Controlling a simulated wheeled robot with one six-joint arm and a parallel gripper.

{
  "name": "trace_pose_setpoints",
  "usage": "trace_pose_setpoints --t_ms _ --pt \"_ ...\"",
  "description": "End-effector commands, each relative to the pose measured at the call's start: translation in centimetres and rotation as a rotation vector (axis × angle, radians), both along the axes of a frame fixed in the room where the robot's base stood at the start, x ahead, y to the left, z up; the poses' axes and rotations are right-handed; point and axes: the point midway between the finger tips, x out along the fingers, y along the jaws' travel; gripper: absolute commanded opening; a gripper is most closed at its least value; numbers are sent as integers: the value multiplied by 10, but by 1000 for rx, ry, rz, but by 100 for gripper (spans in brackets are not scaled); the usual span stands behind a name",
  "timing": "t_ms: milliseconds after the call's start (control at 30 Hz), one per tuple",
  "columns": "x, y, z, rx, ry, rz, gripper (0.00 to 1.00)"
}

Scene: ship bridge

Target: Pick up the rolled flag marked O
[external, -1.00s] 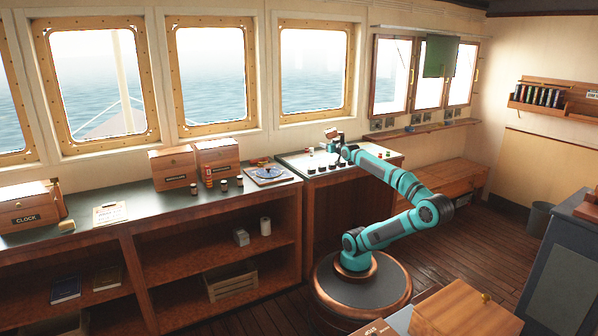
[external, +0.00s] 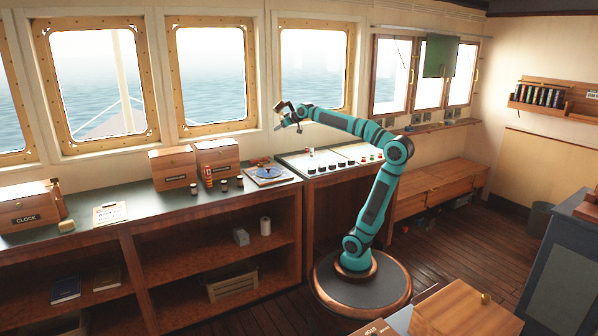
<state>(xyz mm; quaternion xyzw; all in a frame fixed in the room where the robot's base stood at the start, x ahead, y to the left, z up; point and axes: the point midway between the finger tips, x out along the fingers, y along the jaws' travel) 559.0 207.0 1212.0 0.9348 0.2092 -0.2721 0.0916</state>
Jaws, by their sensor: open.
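I cannot make out a rolled flag marked O in the external view; no letter of that kind is legible. My gripper (external: 279,117) is raised in front of the third window, above the back of the counter and console. It is small in the picture; its jaws are open, and I see nothing held between them. A wooden wall rack (external: 552,101) at the far right holds several dark upright items, too small to identify as flags or books.
The console (external: 335,160) with small knobs stands below my arm. The counter (external: 140,205) to its left bears wooden boxes (external: 174,168), a clipboard (external: 110,212) and small jars. A wooden bench (external: 435,185) runs along the right-hand windows. Open floor (external: 455,255) lies right of my base.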

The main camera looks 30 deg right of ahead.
Motion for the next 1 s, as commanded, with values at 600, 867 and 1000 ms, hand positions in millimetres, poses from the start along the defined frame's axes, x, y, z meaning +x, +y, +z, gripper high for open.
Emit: trace_pose_setpoints --t_ms 600,867,1000 --pt "53 222 -11 -201 289 344 59" --pt "46 321 -32 -301 396 491 59" --pt "38 362 -43 -348 438 555 59"
